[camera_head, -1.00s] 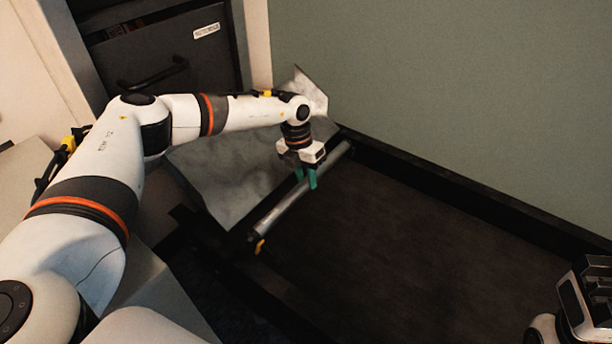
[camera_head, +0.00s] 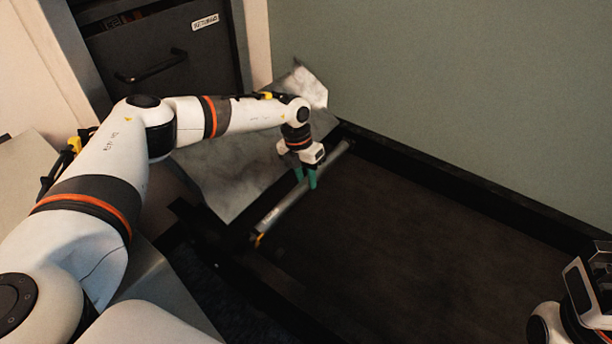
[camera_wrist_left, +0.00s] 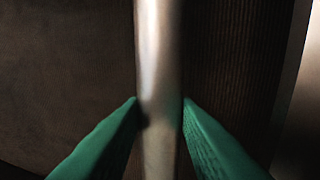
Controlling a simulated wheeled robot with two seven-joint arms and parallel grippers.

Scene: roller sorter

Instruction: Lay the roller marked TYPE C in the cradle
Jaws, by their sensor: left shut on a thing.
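I cannot read any type marking on the roller. I cannot make out the cradle for certain. My right gripper (camera_head: 590,285) is at the right edge, partly cut off, and its fingers are not clear.
The dark belt (camera_head: 400,260) is bare to the right of the roller, with a black frame rail (camera_head: 440,180) along the wall. A grey sheet (camera_head: 225,175) slopes on the left. A dark drawer cabinet (camera_head: 160,60) stands at the back left.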

